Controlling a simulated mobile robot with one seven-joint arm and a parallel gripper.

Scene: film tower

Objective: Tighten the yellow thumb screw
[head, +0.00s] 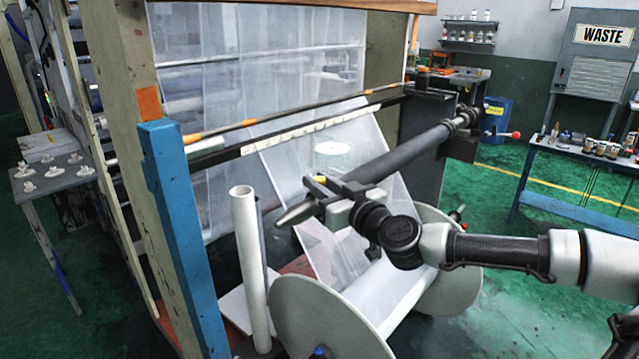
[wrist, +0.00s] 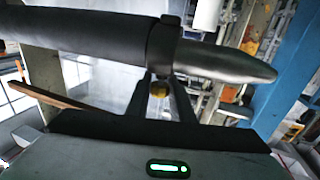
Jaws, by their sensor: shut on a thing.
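In the head view my gripper (head: 322,188) is at the near end of the dark bar (head: 400,155), and a small yellow spot of the screw (head: 320,180) shows there. The fingers hide part of the screw.
A roll of clear film with a large round flange (head: 320,315) lies below my arm. A blue post (head: 180,230) and a white upright tube (head: 250,260) stand to the left. A bench (head: 590,155) with bottles stands at the right. Green floor is open between.

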